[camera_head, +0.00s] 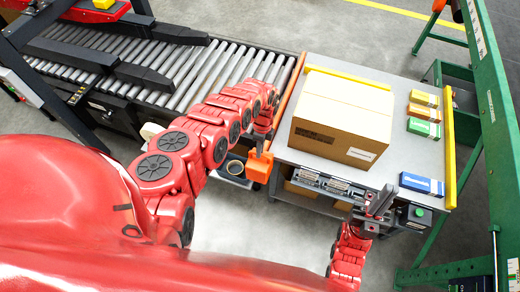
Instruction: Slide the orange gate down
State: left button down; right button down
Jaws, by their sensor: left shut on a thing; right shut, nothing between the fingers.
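The orange gate shows as a long bar (289,88) along the left edge of the grey table, between the roller conveyor and the table, with an orange block (258,168) at its near end. My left gripper (261,148) is at this near end, right above the orange block. It is shut on the orange gate; its fingers partly hide the grip point. My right gripper (381,201) is shut and empty, in front of the table's near edge, apart from the gate.
A cardboard box (342,118) sits on the grey table (400,160). Several small boxes, including a blue one (421,184), lie at its right. The roller conveyor (200,68) is at the left. A green frame (493,110) stands at the right. A green button box (416,213) is near my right gripper.

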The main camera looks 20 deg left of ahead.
dwell(0.9)
pick_arm(q)
notch_tip(320, 180, down, 6)
jog(key=b, duration=0.6)
jog(key=shift+r, duration=0.35)
jog(key=c, duration=0.8)
grip_release()
jog(key=shift+c, duration=0.2)
jog(key=w+r+b, duration=0.1)
jog(key=w+r, duration=0.2)
jog(key=r, duration=1.4)
jog(key=shift+w+b, duration=0.2)
jog(key=shift+b, duration=0.1)
